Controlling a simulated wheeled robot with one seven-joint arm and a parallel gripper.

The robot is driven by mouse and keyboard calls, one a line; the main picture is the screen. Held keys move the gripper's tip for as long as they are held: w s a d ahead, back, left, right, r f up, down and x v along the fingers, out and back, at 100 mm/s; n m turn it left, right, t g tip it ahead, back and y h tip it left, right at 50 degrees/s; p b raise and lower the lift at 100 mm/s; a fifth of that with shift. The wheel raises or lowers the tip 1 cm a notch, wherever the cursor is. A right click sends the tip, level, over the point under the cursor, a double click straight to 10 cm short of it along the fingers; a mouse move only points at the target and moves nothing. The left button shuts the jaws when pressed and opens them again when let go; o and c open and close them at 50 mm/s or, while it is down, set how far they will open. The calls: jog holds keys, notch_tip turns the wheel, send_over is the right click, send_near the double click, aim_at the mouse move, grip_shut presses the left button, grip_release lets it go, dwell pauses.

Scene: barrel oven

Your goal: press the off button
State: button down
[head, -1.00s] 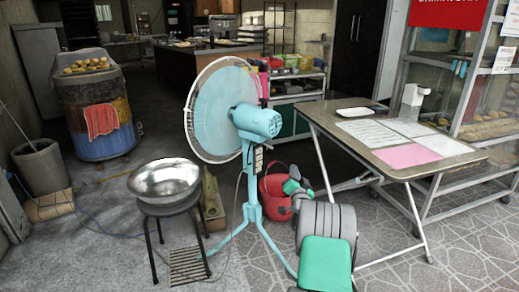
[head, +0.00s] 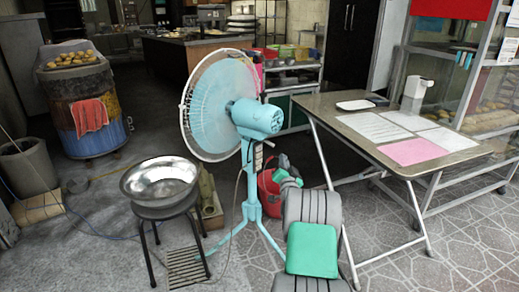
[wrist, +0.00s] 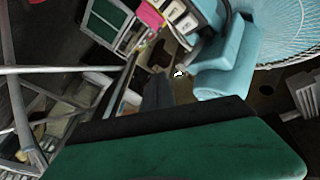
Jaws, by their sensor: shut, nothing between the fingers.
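The light-blue standing fan (head: 256,119) is in the middle of the head view. A small control box (head: 259,156) is on its post just below the motor. In the wrist view the fan motor (wrist: 220,62) is at the upper right, and a pale box with small dark marks, apparently the control box (wrist: 181,19), is at the top. I cannot tell which mark is the off button. My gripper (head: 283,161) is shut and empty, to the right of the post and slightly below the box, apparently apart from it. In the wrist view its dark fingers (wrist: 158,92) are near the middle.
A red bucket (head: 268,192) stands behind the post, partly hidden by my arm. A steel bowl (head: 160,182) sits on a black stool at left. A folding table (head: 385,155) with papers stands at right. Paved floor is clear at the front right.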

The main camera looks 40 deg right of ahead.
aim_at(260, 148)
jog(key=w+a, duration=0.2)
jog(key=w, duration=0.6)
jog(key=shift+b, duration=0.4)
jog(key=shift+w, duration=0.1)
dwell(1.1)
jog(key=shift+w, duration=0.1)
jog(key=shift+w+a+b, duration=0.1)
jog(key=shift+w+b, duration=0.25)
jog(key=shift+b, duration=0.25)
jog(key=shift+w+b, duration=0.35)
jog(key=shift+b, duration=0.05)
dwell(0.5)
jog(key=shift+s, duration=0.1)
jog(key=shift+s, duration=0.7)
